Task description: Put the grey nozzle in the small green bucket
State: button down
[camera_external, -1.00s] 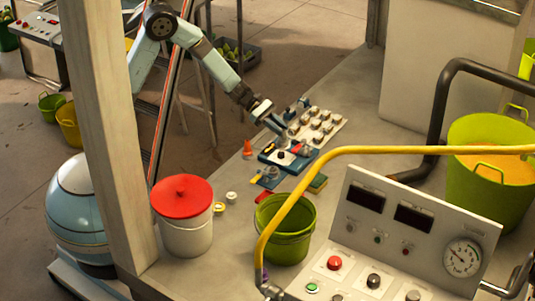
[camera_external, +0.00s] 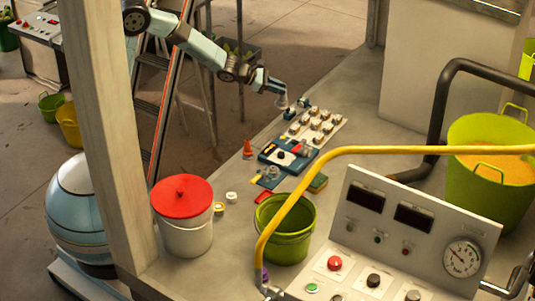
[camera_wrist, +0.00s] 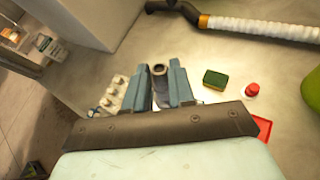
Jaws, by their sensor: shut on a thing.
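My gripper (camera_external: 281,93) is raised above the back of the bench, left of the switch panel. It is shut on the grey nozzle (camera_external: 283,102), which hangs below the fingertips. In the wrist view the nozzle (camera_wrist: 159,70) shows as a round grey ring between the two blue-grey fingers. The small green bucket (camera_external: 286,248) stands open on the bench near the front, well below and apart from my gripper. A green rim at the right edge of the wrist view belongs to a bucket, but I cannot tell which one.
A red-lidded white bucket (camera_external: 185,234) stands left of the green one. A yellow hose (camera_external: 400,151) arches beside the bucket, over the control console (camera_external: 400,225). A large green tub (camera_external: 490,199) stands right. Small parts and a green sponge (camera_external: 317,184) lie mid-bench.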

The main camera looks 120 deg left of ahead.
jog(key=w+d+f+m+t+h, duration=0.35)
jog(key=w+d+f+h, duration=0.2)
jog(key=d+f, duration=0.65)
jog(key=d+f+m+h, duration=0.55)
jog(key=d+f, duration=0.55)
jog(key=d, duration=0.4)
jog(key=shift+h, duration=0.3)
jog(key=shift+w+d+f, duration=0.1)
jog(key=shift+w+f, duration=0.1)
jog(key=shift+f, duration=1.8)
jog(key=shift+w+d+f, duration=0.1)
jog(key=shift+w+f, duration=0.1)
jog(key=shift+f, duration=1.75)
jog(key=c, duration=1)
grip_release()
jog(key=shift+o, duration=0.2)
